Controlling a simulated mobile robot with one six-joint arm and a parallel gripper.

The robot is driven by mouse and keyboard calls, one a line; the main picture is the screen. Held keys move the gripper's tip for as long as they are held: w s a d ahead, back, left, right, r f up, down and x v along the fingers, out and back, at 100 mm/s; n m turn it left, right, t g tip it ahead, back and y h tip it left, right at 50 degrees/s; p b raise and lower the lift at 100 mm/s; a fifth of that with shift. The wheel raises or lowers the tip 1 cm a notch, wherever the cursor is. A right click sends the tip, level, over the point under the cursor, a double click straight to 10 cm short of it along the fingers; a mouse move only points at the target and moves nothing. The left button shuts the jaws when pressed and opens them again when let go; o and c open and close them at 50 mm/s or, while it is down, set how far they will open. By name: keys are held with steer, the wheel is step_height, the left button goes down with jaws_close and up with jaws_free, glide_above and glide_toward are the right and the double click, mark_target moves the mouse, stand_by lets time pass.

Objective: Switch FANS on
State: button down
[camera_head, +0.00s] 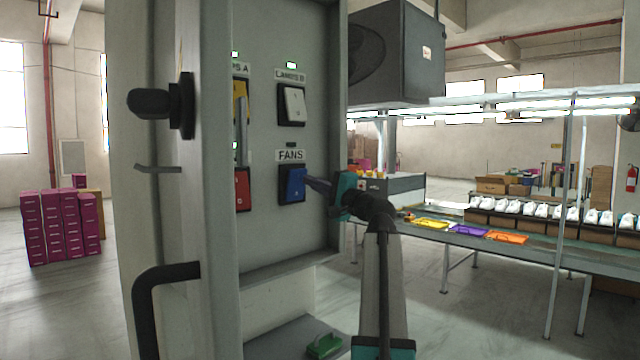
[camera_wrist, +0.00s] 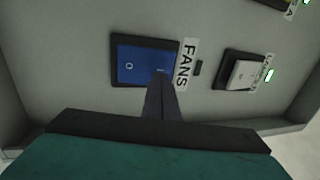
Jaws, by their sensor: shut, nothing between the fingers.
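The FANS switch (camera_head: 291,184) is a blue rocker in a dark frame, under a white FANS label (camera_head: 290,155) on the grey panel. The small indicator above that label looks dark. My gripper (camera_head: 309,183) is shut and empty, with its fingertips at the right side of the blue rocker. In the wrist view the blue rocker (camera_wrist: 140,64) shows a round mark, and my gripper (camera_wrist: 161,80) reaches over the rocker's edge nearest the label. I cannot tell whether the tips touch it. The fingers hide part of the rocker.
A white LAMPS B switch (camera_head: 292,104) with a lit green indicator is above. A red switch (camera_head: 242,188) and a yellow one (camera_head: 240,100) are at left, partly hidden by the cabinet edge. A green object (camera_head: 324,346) lies at the cabinet bottom.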

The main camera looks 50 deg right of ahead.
steer(key=shift+x, duration=0.85)
